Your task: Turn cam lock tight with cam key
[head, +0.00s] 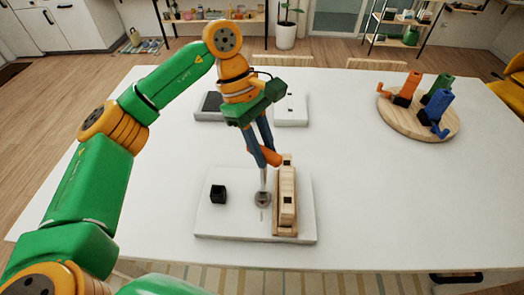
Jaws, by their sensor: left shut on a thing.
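My left gripper (262,152) is above the white board and shut on the orange handle of the cam key (270,157). The key's thin grey shaft points down, and its tip meets or hovers just over the round grey cam lock (263,199); I cannot tell whether it is seated. The cam lock is in the white board (228,226), beside the left side of an upright light wooden panel (288,212). The gripper's fingers partly cover the handle. My right gripper is not in view.
A black cube (218,194) is on the board's left part. A dark-topped box (209,105) and a white plate (292,112) lie behind. A round wooden tray (420,122) with orange, green and blue tools stands at right. The white table (400,200) is clear between.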

